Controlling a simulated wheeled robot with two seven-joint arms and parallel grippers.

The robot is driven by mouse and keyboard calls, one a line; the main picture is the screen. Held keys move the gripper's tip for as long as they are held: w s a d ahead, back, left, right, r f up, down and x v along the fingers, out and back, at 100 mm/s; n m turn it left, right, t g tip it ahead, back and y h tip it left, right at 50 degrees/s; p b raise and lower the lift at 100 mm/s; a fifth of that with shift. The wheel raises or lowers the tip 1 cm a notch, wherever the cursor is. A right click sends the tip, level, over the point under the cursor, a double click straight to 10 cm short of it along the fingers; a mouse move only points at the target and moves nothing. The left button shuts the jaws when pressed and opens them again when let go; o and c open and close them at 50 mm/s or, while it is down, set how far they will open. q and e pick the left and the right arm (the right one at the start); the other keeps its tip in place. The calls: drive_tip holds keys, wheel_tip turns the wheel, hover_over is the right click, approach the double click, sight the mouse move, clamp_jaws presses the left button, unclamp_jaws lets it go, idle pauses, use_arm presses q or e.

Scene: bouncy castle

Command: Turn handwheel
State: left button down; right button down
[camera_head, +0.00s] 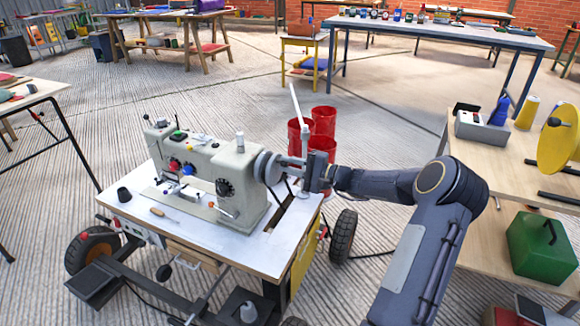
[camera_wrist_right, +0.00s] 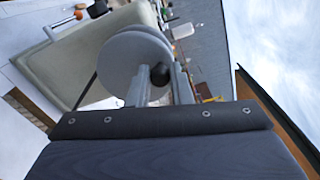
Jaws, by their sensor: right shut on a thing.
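A beige sewing machine (camera_head: 205,178) stands on a white-topped wheeled table (camera_head: 255,245). Its grey round handwheel (camera_head: 264,167) is at the machine's right end. In the right wrist view the handwheel (camera_wrist_right: 133,55) shows as pale discs with a dark round knob (camera_wrist_right: 160,74) in front. My right gripper (camera_head: 288,165) reaches in from the right, level with the wheel. In the wrist view its two fingers (camera_wrist_right: 160,88) stand on either side of the knob and are shut on it. The exact contact is small and partly hidden. My left gripper is not in view.
Several red cylinders (camera_head: 323,121) stand just behind the table's right end. A screwdriver (camera_head: 162,214) and a black cup (camera_head: 124,194) lie on the tabletop. A wooden shelf (camera_head: 525,160) stands at the right. Open floor lies behind the machine.

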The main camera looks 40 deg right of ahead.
drive_tip(key=c, duration=1.3)
unclamp_jaws()
drive_tip(key=p+v, duration=0.1)
drive_tip(key=v, duration=0.7)
drive_tip(key=shift+p, duration=0.3)
drive_tip(key=shift+w, duration=0.1)
